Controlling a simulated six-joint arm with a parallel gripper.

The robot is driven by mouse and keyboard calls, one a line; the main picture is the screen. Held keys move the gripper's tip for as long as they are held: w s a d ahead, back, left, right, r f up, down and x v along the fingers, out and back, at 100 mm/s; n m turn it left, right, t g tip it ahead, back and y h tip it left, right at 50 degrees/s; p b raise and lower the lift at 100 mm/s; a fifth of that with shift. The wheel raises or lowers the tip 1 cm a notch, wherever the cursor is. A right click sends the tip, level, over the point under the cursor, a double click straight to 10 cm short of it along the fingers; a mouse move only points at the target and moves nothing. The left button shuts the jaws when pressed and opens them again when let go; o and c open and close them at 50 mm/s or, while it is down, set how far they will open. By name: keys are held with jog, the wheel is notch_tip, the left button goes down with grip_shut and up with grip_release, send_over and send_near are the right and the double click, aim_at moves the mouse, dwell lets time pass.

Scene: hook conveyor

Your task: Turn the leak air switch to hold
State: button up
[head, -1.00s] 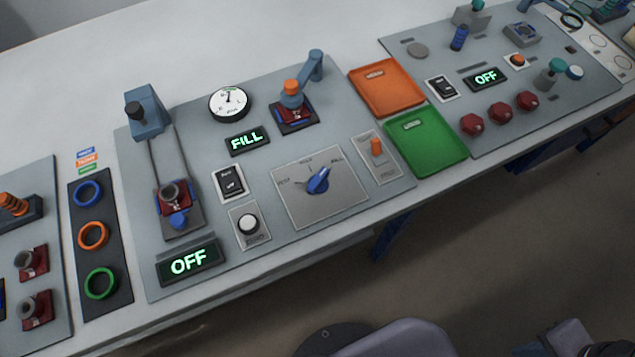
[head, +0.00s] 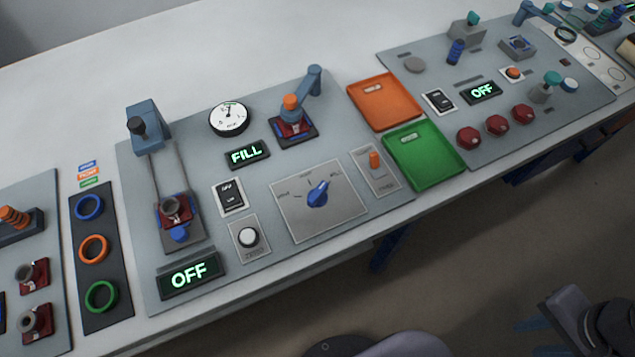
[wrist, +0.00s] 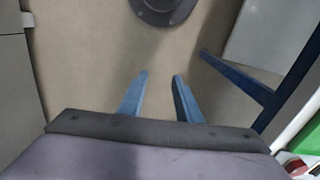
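The leak air switch is a blue knob (head: 318,193) on a square grey plate (head: 345,213) in the middle of the panel. Its pointer leans up and right, toward the rightmost of three small labels. The display (head: 247,154) above it reads FILL. In the wrist view my gripper (wrist: 160,76) shows two blue fingers spread apart with nothing between them, over the floor. In the head view my gripper is at the lower right, in front of the table and well away from the knob; its fingers are faint there.
A white push button (head: 248,237) and a rocker switch (head: 230,196) are left of the knob. Orange (head: 410,115) and green (head: 456,165) trays lie further right. A blue lever (head: 314,78) stands behind.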

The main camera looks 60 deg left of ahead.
jog(key=w+a+r+n+p, duration=0.2)
jog(key=a+r, duration=0.2)
jog(key=a, duration=0.9)
notch_tip(320, 180, up, 7)
jog(key=n+p, duration=0.3)
send_over(318, 191)
jog(key=shift+s+f, duration=0.1)
jog(key=shift+f, duration=0.05)
jog(key=shift+d+f+p, duration=0.1)
jog(key=shift+f+p, duration=0.5)
jog(key=shift+f, duration=3.05)
grip_shut()
